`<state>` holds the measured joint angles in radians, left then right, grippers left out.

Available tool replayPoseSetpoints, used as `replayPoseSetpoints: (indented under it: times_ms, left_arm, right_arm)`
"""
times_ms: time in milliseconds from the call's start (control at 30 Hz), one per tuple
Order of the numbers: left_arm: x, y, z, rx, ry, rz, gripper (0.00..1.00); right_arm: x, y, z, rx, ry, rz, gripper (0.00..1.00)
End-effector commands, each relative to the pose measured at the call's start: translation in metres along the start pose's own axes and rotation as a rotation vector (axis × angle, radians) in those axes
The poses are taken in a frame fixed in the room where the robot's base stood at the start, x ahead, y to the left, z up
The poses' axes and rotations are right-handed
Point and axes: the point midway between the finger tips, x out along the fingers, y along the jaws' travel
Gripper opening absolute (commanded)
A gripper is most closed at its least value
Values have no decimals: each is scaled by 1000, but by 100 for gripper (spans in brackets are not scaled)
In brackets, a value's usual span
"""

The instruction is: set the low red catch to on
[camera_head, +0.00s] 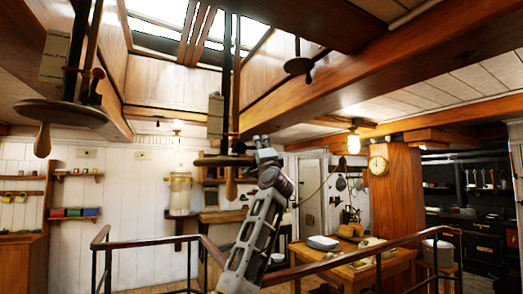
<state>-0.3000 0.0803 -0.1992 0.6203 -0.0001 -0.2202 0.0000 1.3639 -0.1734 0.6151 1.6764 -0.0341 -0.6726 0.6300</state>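Three round dark wooden discs hang from the ceiling on poles, each with a knob below: a left disc (60,113), a middle disc (224,161) and a small right disc (298,66). A small reddish-brown part (97,74) stands by the left disc's poles. I cannot tell whether it is the low red catch, or read any on or off setting. One grey arm of mine rises from the bottom centre, leaning right. It seems to be my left arm; its gripper end (262,150) is beside the middle disc. Its fingers are not distinguishable, and contact is unclear. My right gripper is out of view.
A brown handrail (340,262) crosses the foreground on both sides of the arm. A wooden table (372,268) stands behind it at right. Low ceiling beams (400,62) hang overhead.

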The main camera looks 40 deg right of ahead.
Motion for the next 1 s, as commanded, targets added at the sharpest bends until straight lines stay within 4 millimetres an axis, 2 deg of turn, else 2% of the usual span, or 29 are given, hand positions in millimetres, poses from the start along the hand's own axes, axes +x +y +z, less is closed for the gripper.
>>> replayPoseSetpoints:
  times_ms: [267, 467, 1000]
  left_arm:
    - [0, -1, 1, 1, -1, -1, 40]
    - [0, 0, 0, 1, 0, 0, 40]
    - [0, 1, 0, 0, 0, 1, 40]
  right_arm:
    - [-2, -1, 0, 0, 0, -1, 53]
    - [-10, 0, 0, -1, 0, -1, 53]
    - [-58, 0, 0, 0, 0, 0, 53]
